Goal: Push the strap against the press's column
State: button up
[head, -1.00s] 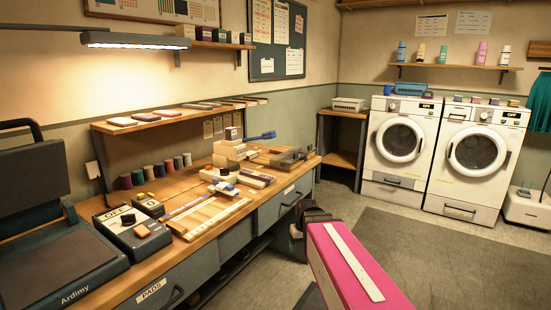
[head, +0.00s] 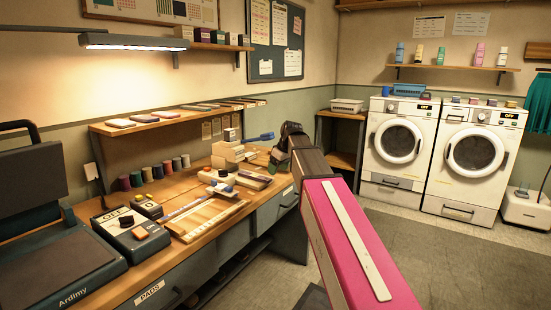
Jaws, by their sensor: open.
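My gripper (head: 279,160) is a dark shape at the end of my pink arm, over the far right end of the workbench. My arm hides most of it, and its fingertips are not clear. A stepped cream device (head: 229,150) stands just left of it, with a blue handle (head: 266,137) reaching toward my gripper. I cannot tell whether this is the press. A large dark press marked Ardimy (head: 65,260) stands at the near left. I cannot single out the strap; it may be hidden behind my arm or too small to tell.
A control box marked OFF (head: 130,235), a wooden tray (head: 207,218) and thread spools (head: 155,172) crowd the workbench (head: 165,275). A low shelf (head: 165,119) runs behind them. Two washers (head: 400,148) stand at the back right.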

jog(key=n, duration=0.1)
send_near(267, 179)
jog(key=r, duration=0.2)
jog(key=shift+s+d+f, duration=0.1)
jog(key=shift+d, duration=0.3)
jog(key=x, duration=1.1)
jog(key=shift+a, duration=0.15)
jog(key=c, duration=1)
